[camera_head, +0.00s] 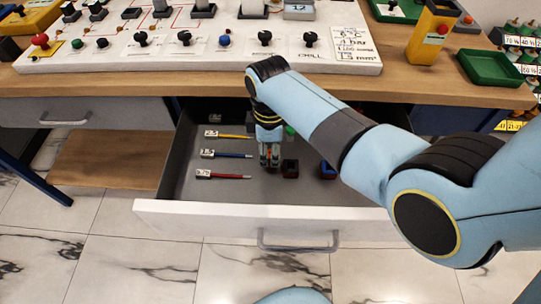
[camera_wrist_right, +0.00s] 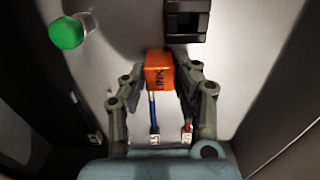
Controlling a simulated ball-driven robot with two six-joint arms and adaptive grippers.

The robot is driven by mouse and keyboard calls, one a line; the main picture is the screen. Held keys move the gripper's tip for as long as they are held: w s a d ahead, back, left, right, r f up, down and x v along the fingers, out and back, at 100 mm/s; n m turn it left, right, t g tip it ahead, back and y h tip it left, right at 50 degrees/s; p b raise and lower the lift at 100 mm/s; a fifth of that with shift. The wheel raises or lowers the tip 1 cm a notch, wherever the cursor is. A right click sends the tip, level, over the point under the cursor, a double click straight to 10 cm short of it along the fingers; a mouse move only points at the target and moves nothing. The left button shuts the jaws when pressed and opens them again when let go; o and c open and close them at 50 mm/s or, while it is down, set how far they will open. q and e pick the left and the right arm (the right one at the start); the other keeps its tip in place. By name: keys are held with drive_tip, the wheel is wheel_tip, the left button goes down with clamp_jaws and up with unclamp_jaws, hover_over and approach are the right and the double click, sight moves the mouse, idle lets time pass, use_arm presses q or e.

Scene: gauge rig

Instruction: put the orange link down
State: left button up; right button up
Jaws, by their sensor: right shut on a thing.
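The orange link (camera_wrist_right: 160,72) is a small orange block with dark lettering. My right gripper (camera_wrist_right: 158,84) is shut on it, one finger on each side, in the right wrist view. In the head view my right gripper (camera_head: 269,163) reaches down inside the open drawer (camera_head: 240,215), and the link is mostly hidden between its fingers. I cannot tell whether the link touches the drawer floor. My left gripper is not in view.
A green knob (camera_wrist_right: 66,33) is nearby. The gauge board (camera_head: 200,55) stands above the drawer.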

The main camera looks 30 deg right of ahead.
sight(270, 153)
drive_tip(key=shift+r, duration=0.15)
drive_tip(key=o, duration=0.6)
drive_tip(key=shift+f, duration=0.2)
drive_tip(key=o, duration=0.4)
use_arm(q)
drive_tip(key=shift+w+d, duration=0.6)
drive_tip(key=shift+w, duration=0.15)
use_arm(e)
drive_tip(key=shift+o, duration=0.2)
drive_tip(key=shift+r, duration=0.25)
use_arm(q)
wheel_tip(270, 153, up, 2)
drive_tip(key=p, duration=0.2)
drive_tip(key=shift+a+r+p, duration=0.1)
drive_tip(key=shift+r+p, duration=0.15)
drive_tip(key=shift+p, duration=0.05)
use_arm(e)
wheel_tip(270, 153, up, 12)
